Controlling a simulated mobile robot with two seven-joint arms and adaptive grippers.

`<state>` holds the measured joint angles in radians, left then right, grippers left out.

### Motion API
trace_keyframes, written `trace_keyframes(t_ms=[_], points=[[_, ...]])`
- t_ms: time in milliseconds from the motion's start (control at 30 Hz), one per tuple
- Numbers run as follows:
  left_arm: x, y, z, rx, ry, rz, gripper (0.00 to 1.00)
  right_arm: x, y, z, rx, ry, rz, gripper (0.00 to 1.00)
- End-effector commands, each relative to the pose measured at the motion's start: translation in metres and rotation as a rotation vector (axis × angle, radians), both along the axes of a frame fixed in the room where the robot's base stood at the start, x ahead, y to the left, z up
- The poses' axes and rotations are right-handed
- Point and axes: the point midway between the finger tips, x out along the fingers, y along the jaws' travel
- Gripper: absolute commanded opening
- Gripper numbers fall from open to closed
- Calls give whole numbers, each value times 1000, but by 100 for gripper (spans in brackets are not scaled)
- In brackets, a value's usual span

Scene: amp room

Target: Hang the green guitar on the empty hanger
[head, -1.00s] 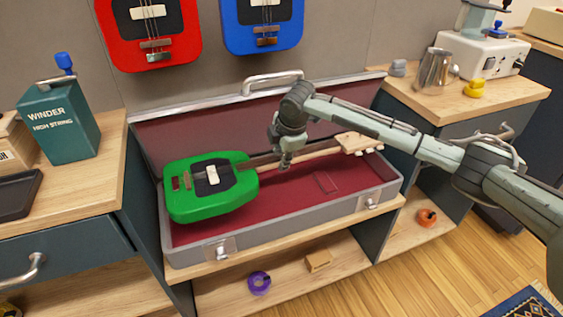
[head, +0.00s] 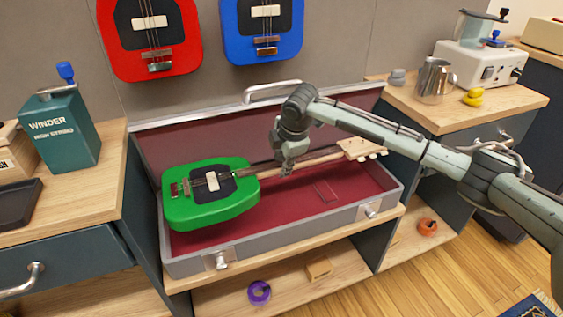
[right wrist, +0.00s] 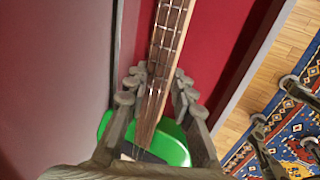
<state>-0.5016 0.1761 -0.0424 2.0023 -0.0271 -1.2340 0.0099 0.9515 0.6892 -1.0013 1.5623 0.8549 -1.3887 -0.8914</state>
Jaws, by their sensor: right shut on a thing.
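The green guitar (head: 231,205) is at the open case, its body at the left and its neck pointing right. In the right wrist view, the guitar's neck (right wrist: 168,50) runs between the two fingers of my right gripper (right wrist: 155,95), with part of the green body (right wrist: 172,143) below. In the head view my right gripper (head: 287,168) is shut on the neck near the body. A red guitar (head: 150,40) and a blue guitar (head: 262,30) hang on the wall. The empty hanger is not in view. My left gripper is not in view.
The grey case (head: 290,231) with dark red lining stands on a low wooden shelf, its lid open against the wall. A winder box (head: 62,135) stands on the left counter. A metal jug (head: 433,80) and a white machine (head: 482,62) stand on the right counter.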

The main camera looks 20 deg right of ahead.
Motion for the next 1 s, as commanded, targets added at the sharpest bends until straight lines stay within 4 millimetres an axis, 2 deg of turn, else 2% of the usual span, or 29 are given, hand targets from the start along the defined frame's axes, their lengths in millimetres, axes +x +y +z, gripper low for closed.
trace_keyframes(t_ms=[33,1000], points=[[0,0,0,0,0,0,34,-1,0,5,4,-11,0,0],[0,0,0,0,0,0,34,-63,-1,5,5,-10,0,0]])
